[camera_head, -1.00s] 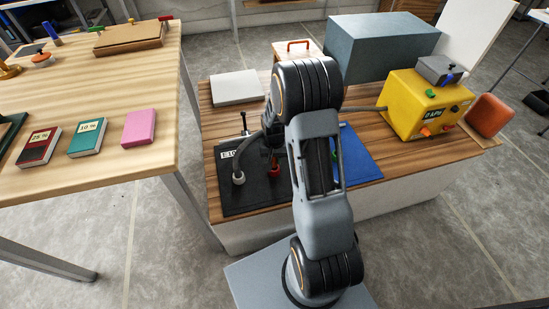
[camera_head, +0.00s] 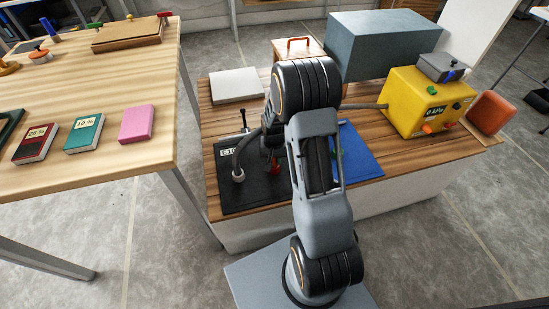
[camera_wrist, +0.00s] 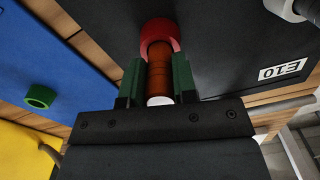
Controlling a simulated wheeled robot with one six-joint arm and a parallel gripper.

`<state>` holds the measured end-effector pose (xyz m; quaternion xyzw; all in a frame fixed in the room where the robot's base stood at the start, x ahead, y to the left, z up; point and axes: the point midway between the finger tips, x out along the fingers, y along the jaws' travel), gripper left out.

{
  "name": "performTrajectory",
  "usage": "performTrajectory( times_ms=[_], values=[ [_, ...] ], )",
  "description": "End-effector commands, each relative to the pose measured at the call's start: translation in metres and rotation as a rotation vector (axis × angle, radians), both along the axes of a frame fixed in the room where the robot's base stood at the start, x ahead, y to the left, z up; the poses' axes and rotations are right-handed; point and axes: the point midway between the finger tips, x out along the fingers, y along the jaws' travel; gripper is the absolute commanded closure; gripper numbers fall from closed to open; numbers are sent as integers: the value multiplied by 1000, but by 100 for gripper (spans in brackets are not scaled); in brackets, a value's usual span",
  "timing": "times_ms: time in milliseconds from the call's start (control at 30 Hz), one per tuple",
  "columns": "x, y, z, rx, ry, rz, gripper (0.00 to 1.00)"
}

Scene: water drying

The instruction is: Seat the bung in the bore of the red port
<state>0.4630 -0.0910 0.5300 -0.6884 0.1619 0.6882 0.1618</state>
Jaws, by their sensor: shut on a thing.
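The bung (camera_wrist: 159,76) is an orange-brown ribbed cylinder with a pale end towards the wrist camera. My gripper (camera_wrist: 158,70) is shut on it, one green finger pad on each side. The red port (camera_wrist: 160,36) is a thick red ring on the black panel (camera_wrist: 225,45). The bung's far end overlaps the ring's opening in the wrist view, lined up with it. I cannot tell how deep it sits in the bore. In the head view the red port (camera_head: 276,171) is partly hidden by my arm, and the bung is not clear.
A blue panel (camera_head: 362,158) with a green ring (camera_wrist: 40,97) lies beside the black panel. A grey hose fitting (camera_head: 238,175) stands left of the port. A yellow box (camera_head: 417,102) with a kPa display stands right. A grey block (camera_head: 382,45) is behind.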

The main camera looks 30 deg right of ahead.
Motion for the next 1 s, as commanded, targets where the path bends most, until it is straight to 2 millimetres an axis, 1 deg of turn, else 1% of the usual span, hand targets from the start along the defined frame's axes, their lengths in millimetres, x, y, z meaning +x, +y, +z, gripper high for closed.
performTrajectory(
  times_ms=[767, 800, 1000],
  values=[
    [0, 0, -20, 0, 0, 0, 100],
    [0, 0, -19, 0, -1, 0, 71],
    [0, 0, -19, 0, 0, 0, 52]
  ],
)
